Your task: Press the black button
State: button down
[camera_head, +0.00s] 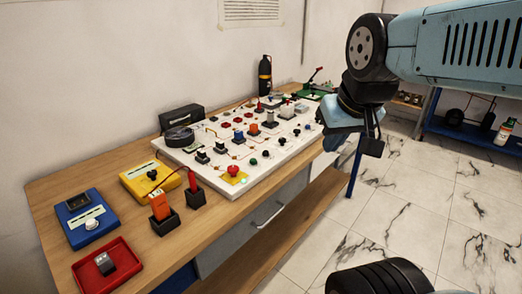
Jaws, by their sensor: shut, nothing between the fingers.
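A white control board (205,172) lies on the wooden bench and carries several buttons, knobs and switches. Small round black caps stand along its right edge, one near the front (265,153) and another farther back (282,141). I cannot tell from this view which of them is the black button. My gripper (322,117) is at the board's far right edge, below my light blue arm. It is shut and empty. Its fingers are small and dark here, and the gap between them and the board cannot be judged.
A red emergency-type button (233,171) sits at the board's near corner. Blue (86,219) and yellow (150,180) boxes, a red tray (108,268) and probe holders stand at the front left of the bench (60,180). A black bottle (265,75) stands behind. The tiled floor at right is open.

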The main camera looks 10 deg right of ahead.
jog(key=shift+w, duration=0.1)
dwell(0.8)
jog(key=m+t+y, duration=0.2)
jog(key=m+t, duration=0.1)
jog(key=m, duration=0.3)
send_over(267, 153)
notch_tip(267, 153, down, 13)
jog(key=shift+w+f, duration=0.2)
jog(key=shift+f, duration=4.45)
